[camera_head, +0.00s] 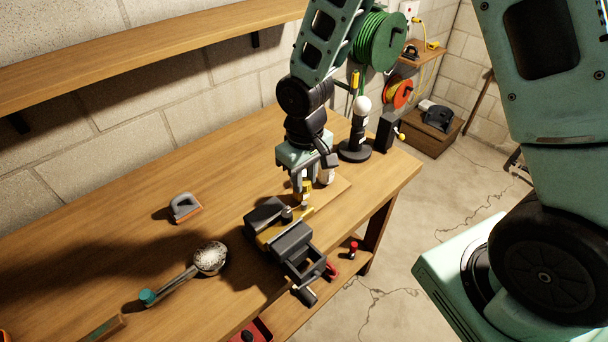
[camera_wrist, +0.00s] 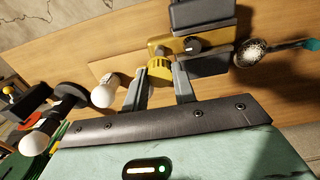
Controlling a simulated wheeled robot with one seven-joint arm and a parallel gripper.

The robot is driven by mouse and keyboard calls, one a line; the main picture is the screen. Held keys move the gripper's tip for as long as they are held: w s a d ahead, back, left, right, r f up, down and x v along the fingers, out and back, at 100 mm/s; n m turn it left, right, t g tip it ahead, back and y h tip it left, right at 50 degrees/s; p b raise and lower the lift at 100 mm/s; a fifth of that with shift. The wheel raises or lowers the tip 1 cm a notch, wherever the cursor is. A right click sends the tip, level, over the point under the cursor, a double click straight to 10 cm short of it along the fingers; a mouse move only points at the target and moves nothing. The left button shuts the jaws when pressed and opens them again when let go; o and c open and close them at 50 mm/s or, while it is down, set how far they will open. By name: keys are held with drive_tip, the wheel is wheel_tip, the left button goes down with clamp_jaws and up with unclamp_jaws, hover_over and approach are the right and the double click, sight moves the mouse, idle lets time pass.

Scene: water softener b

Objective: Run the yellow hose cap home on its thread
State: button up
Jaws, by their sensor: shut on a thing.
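The yellow hose cap (camera_wrist: 160,69) is ribbed and sits between my two fingertips in the wrist view; it is small and partly hidden in the head view (camera_head: 306,187). My gripper (camera_head: 304,190) points down over the bench and is shut on the cap. A dark vise (camera_head: 292,241) at the bench's front edge grips a yellow-brass body (camera_wrist: 207,22) with a dark round knob. The cap is right beside that body. The thread is hidden, so I cannot tell how far the cap sits on it.
A white rounded item (camera_head: 326,176) stands close beside my gripper. A lamp with a white bulb (camera_head: 362,106) stands behind it. The bench's back left is clear.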

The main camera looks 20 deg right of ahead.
sight(304, 203)
drive_tip(key=shift+f+b, duration=1.5)
drive_tip(key=shift+f, duration=0.55)
drive_tip(key=shift+f, duration=0.2)
drive_tip(key=shift+f+b, duration=1)
drive_tip(key=shift+f, duration=0.1)
